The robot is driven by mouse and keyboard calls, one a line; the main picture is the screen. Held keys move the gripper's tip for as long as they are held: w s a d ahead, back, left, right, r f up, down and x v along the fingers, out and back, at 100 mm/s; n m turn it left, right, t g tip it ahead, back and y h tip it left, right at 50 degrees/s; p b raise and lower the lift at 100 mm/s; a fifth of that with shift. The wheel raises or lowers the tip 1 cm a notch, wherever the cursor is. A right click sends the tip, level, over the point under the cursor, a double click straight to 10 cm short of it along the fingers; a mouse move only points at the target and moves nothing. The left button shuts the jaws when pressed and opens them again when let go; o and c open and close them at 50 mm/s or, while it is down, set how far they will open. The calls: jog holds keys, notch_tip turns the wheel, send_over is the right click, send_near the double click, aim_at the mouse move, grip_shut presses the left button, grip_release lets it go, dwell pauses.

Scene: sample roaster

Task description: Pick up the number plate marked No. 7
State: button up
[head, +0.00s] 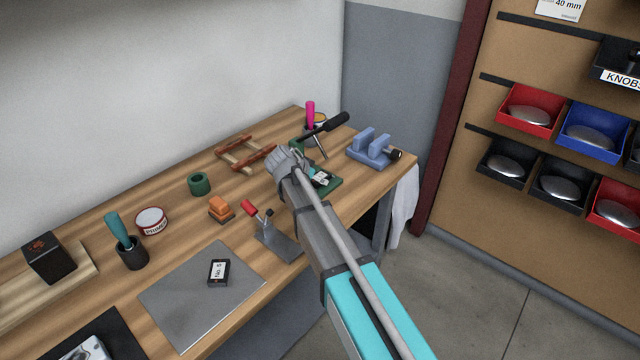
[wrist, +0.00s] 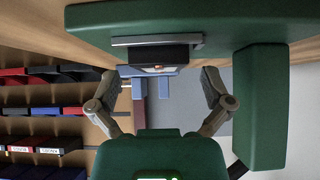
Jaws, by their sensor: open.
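In the wrist view my gripper (wrist: 166,82) is open, with its two fingers apart and nothing between the tips. Beyond them, roughly centred, is a dark block (wrist: 158,54) with a pale marked face, against a green stand (wrist: 215,22). In the head view a small black-and-white labelled piece (head: 321,178) sits on the green stand (head: 329,187) beside my arm's end. Its number is not readable, so I cannot tell if it is No. 7. A black plate marked No. 5 (head: 218,272) lies on the grey mat (head: 180,312). My arm hides part of the stand.
A blue vice-like fixture (head: 368,151) and a pink-handled tool (head: 310,115) stand near the stand. A wooden rack (head: 240,158), green ring (head: 199,183), orange block (head: 221,208) and red-knobbed metal stand (head: 279,243) are on the bench. Wall bins (head: 530,110) hang at right.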

jog(key=shift+w+d+f, duration=0.15)
jog(key=shift+w+f, duration=0.05)
jog(key=shift+f, duration=0.05)
jog(key=shift+c, duration=0.3)
jog(key=c, duration=1.3)
